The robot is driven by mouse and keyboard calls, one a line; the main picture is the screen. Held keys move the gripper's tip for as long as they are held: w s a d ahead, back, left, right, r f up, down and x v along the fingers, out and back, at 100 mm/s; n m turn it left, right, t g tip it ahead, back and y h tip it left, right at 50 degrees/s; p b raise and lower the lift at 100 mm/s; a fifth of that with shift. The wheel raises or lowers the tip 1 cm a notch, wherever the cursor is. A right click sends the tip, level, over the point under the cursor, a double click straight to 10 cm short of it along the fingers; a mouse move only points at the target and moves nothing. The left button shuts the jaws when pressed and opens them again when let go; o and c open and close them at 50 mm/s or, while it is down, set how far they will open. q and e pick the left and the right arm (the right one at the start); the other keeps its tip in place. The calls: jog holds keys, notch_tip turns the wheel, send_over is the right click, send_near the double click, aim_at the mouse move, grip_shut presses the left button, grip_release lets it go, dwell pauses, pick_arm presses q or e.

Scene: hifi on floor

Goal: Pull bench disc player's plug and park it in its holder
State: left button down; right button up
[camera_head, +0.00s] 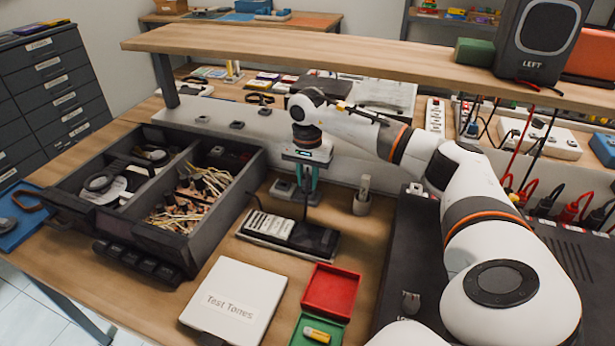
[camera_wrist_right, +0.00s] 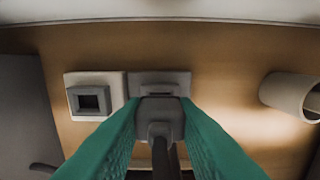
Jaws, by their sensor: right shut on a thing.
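My right gripper (camera_head: 306,188) points down behind the flat disc player (camera_head: 288,235), its teal fingers shut on a grey plug (camera_wrist_right: 160,118). In the wrist view the plug is against a grey socket plate (camera_wrist_right: 160,78); I cannot tell how far it sits in. A dark cord runs from the plug down the wrist view. Left of it is a grey block with an empty square opening (camera_wrist_right: 92,98). A pale round cup-like holder (camera_head: 362,204) stands to the right; it also shows in the wrist view (camera_wrist_right: 291,95). My left gripper is not in view.
A dark divided bin (camera_head: 215,215) of connectors stands left. A white "Test Tones" case (camera_head: 234,300) and a red-and-green box (camera_head: 331,290) lie in front. A raised wooden shelf (camera_head: 350,62) spans the back, above and behind my gripper. Dark equipment (camera_head: 400,265) lies right.

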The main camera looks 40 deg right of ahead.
jog(key=shift+f+b, duration=0.3)
jog(key=shift+f, duration=0.25)
dwell(0.4)
jog(key=o, duration=1)
jog(key=shift+r+p, duration=2.55)
jog(key=shift+r, duration=6)
